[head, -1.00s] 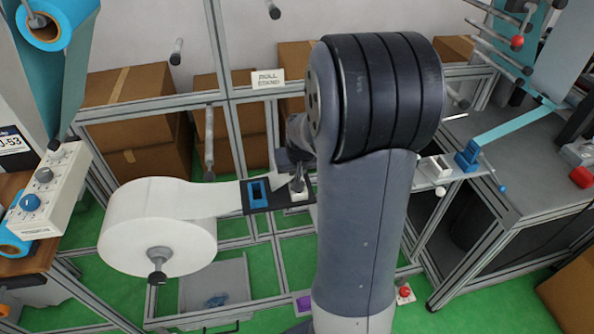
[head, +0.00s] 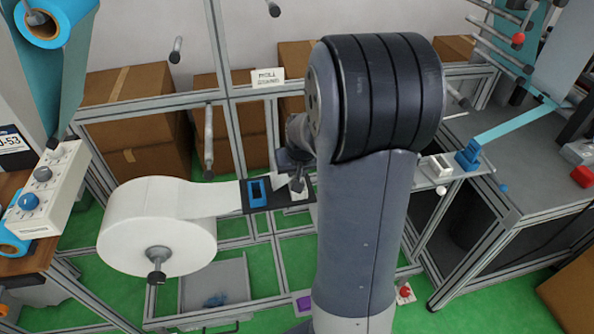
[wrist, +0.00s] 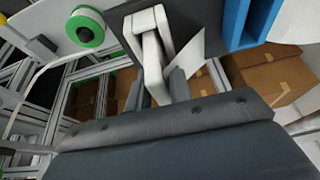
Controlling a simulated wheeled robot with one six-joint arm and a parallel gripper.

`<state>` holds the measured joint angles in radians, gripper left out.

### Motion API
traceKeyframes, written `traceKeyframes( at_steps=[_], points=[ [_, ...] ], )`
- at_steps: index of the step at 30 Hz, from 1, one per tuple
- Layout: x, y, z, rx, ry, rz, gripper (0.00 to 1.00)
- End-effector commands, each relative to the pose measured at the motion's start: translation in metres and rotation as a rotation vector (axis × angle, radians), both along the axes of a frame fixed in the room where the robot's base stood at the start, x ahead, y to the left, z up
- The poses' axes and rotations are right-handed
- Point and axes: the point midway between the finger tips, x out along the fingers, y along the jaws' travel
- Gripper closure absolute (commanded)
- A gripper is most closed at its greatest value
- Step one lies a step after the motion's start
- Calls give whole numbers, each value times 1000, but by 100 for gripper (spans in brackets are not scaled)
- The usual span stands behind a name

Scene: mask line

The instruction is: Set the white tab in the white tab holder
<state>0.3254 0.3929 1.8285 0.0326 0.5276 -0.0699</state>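The white tab (wrist: 190,50) shows in the wrist view as a pale pointed flap against the dark plate. In the head view the tab (head: 281,181) sticks out to the left of my gripper (head: 297,182). The white tab holder (head: 301,194) sits low beside my gripper, partly covered by it; in the wrist view the holder (wrist: 146,22) is a white looped piece at top centre. My gripper (wrist: 157,88) is close to it, with grey finger parts on both sides of its lower end. The tab's lower tip meets one finger; whether it is gripped is unclear.
A large white roll (head: 152,226) feeds a web to the dark plate, where a blue holder (head: 258,191) stands left of my gripper. A second white block (head: 437,167) and blue block (head: 467,156) stand right. Metal frame bars (head: 160,97) surround the area.

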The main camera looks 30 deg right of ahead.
Motion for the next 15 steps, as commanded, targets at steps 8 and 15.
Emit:
traceKeyframes(
  at_steps=[8,15],
  points=[
    [0,0,0,0,0,0,62],
    [-1,0,3,0,-1,0,62]
  ],
)
